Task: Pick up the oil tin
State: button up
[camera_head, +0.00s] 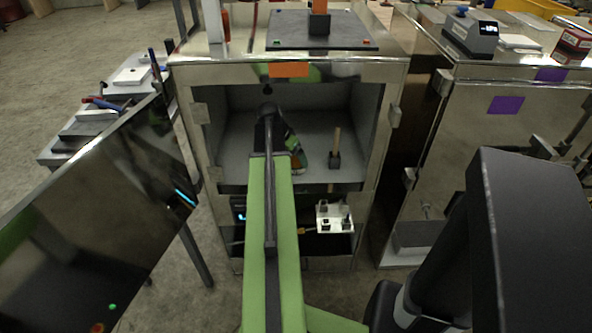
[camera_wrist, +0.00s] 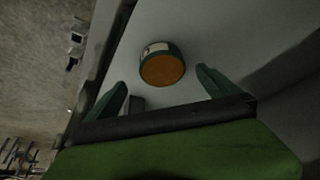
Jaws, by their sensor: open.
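The oil tin (camera_wrist: 162,68) shows in the wrist view as a short round green tin with a pale label patch and an orange-brown end facing the camera. It is on the grey shelf surface. My gripper (camera_wrist: 162,78) is open, its two green fingers spread left and right. The tin appears in the gap ahead of the fingertips, with space on both sides, and neither finger seems to touch it. In the head view my green arm reaches into the open cabinet (camera_head: 228,130) and hides much of the shelf. A small green, white and orange patch beside the arm's end is too unclear to name.
A dark block with an upright wooden stick (camera_head: 335,152) stands on the shelf to the right of my arm. Cabinet walls close in on both sides. A lower shelf holds a white block (camera_head: 335,216). A dark panel (camera_head: 105,205) stands at left; another metal cabinet (camera_head: 490,145) is at right.

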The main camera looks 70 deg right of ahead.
aim_at(296, 162)
jog(key=b+x, duration=0.5)
jog(key=x, duration=0.1)
jog(key=shift+d+f, duration=0.15)
jog(key=shift+d, duration=0.05)
jog(key=shift+r, duration=0.2)
jog(key=shift+c, duration=0.3)
jog(key=c, duration=1.7)
